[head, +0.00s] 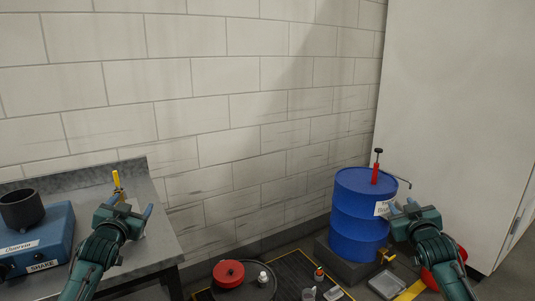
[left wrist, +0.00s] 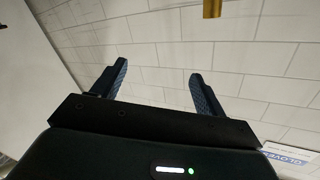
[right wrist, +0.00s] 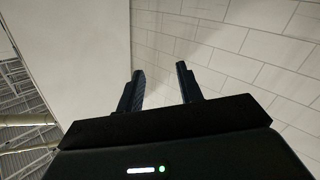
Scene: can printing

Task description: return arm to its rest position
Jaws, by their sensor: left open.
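My left gripper (head: 130,206) is raised over the grey bench at the left of the head view. Its two fingers stand apart with nothing between them, as the left wrist view (left wrist: 155,88) also shows. My right gripper (head: 403,206) is raised at the right, in front of the blue drum in the picture. In the right wrist view its fingers (right wrist: 160,88) are apart and empty, with wall behind them.
The grey bench (head: 157,243) carries a blue shaker (head: 40,240) with a dark cup (head: 20,209). A blue drum (head: 352,220) with a red-handled pump (head: 376,170) stands at the right. A red round container (head: 228,273) and small vessels sit low between them. A white cabinet (head: 455,120) stands far right.

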